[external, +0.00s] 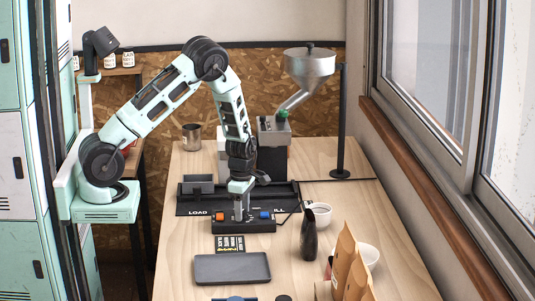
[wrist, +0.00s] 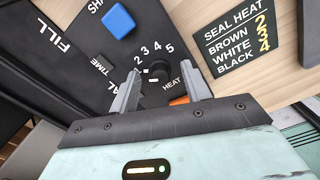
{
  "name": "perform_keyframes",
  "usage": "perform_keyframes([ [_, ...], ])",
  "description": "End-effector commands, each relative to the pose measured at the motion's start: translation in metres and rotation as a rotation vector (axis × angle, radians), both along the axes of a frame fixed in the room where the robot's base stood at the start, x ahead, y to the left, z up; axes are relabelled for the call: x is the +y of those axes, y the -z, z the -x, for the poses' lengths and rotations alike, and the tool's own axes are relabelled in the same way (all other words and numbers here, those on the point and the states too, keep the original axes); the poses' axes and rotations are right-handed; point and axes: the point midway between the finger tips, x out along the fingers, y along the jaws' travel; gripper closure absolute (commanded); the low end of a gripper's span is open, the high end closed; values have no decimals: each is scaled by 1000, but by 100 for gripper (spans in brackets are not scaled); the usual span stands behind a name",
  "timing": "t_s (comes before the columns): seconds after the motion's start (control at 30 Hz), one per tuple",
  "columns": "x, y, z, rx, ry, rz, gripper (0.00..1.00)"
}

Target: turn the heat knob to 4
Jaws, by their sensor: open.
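The heat knob (wrist: 158,70) is a small dark dial on a black control panel (wrist: 95,62), with printed numbers 2, 3, 4 and 5 arcing around it and the word HEAT beside it. A small white mark shows by the knob, but I cannot tell which number it points at. My gripper (wrist: 162,76) is open, with one finger on each side of the knob; I cannot tell whether either touches it. In the external view my gripper (external: 240,214) points down over the panel (external: 244,227) and hides the knob.
A blue button (wrist: 118,19) and an orange part (wrist: 180,101) sit near the knob. A black card (wrist: 238,42) reads SEAL HEAT: brown 2, white 3, black 4. A grey tray (external: 232,267), a dark upright object (external: 309,236) and brown bags (external: 346,262) stand nearby.

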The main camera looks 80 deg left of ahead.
Motion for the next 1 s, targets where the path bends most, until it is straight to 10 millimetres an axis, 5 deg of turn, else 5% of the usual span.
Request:
perform_keyframes([
  [0.13, 0, 0, 0, 0, 0, 0, 55],
  [0.3, 0, 0, 0, 0, 0, 0, 97],
  [0.67, 0, 0, 0, 0, 43, 0, 97],
  [1.0, 0, 0, 0, 0, 271, -1, 97],
])
